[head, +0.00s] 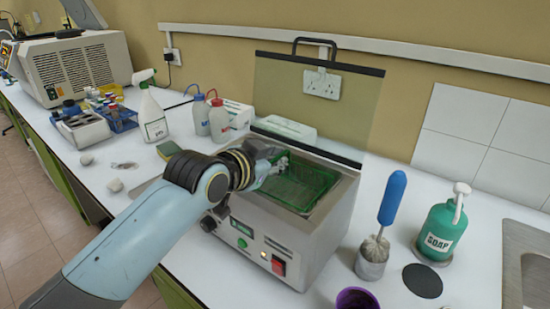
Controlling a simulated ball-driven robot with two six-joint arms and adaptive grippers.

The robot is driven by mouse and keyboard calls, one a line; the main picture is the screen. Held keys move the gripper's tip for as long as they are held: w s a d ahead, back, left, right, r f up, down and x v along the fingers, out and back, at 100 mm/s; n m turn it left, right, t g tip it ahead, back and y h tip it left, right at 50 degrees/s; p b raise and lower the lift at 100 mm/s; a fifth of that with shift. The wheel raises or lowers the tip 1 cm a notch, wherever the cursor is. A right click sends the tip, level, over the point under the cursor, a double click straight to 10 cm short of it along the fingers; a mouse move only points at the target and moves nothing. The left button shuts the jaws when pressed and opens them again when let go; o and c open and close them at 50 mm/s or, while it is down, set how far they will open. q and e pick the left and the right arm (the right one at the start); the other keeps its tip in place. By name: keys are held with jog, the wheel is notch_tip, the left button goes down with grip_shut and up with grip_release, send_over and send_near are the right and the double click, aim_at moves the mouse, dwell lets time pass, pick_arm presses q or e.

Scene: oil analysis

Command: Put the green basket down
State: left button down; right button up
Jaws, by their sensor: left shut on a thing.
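The green basket (306,181) is a mesh tray inside the open top of a metal bath (277,227) with knobs and a red switch on its front. My left gripper (275,169) is at the basket's left edge and is shut on it. The arm and gripper hide the bath's left front corner and part of the basket's left side. I cannot tell whether the basket touches the bath's bottom. The bath's clear lid (311,100) stands raised behind it. My right gripper is not in view.
A brush with a blue handle (392,198) stands in a metal pot right of the bath, near a green soap bottle (438,232). A spray bottle (151,113) and wash bottles (219,121) stand back left. A purple cup (356,299) is at the front.

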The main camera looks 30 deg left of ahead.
pick_arm(q)
jog(key=shift+f, duration=0.4)
jog(key=c, duration=1.4)
grip_release()
jog(key=shift+c, duration=0.2)
jog(key=shift+r, duration=0.15)
jog(key=v, duration=1.2)
jog(key=shift+r+b, duration=0.4)
jog(key=shift+r, duration=0.1)
